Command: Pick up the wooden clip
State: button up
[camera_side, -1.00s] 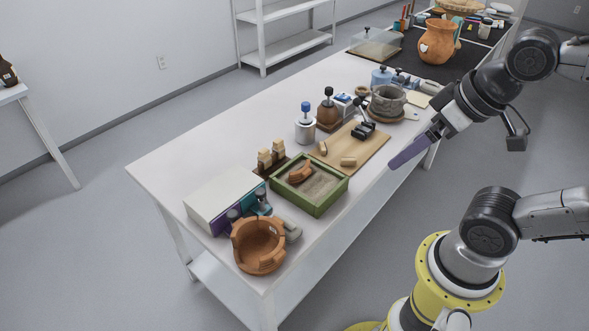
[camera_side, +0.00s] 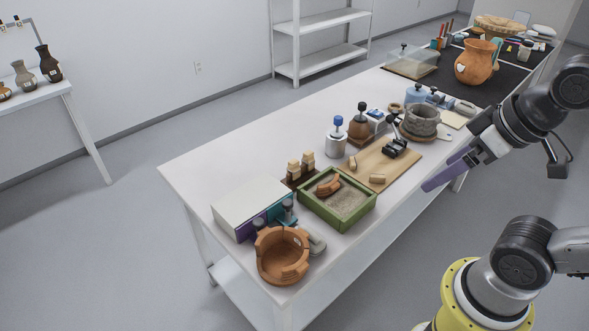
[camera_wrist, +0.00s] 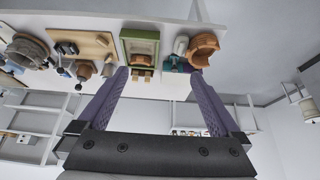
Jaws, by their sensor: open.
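Two pale wooden clips stand upright side by side in a dark brown holder (camera_side: 298,181) near the table's middle, the nearer clip (camera_side: 293,168) and the farther clip (camera_side: 308,159). They also show small at the end of the green tray in the wrist view, as pale wooden blocks (camera_wrist: 141,73). My gripper (camera_side: 438,174) has long purple fingers and hangs off the table's right edge, well apart from the clips. In the wrist view my gripper (camera_wrist: 160,73) is open, with nothing between its fingers.
A green sand tray (camera_side: 337,198) with a terracotta sherd lies between holder and gripper. A wooden board (camera_side: 365,168) carries small tan pieces. A broken terracotta bowl (camera_side: 283,256) and a white box (camera_side: 250,205) are at the near end. Bottles stand behind the board. The table's left side is clear.

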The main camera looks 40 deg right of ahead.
dwell(0.4)
jog(key=c, duration=0.4)
jog(key=shift+o, duration=0.2)
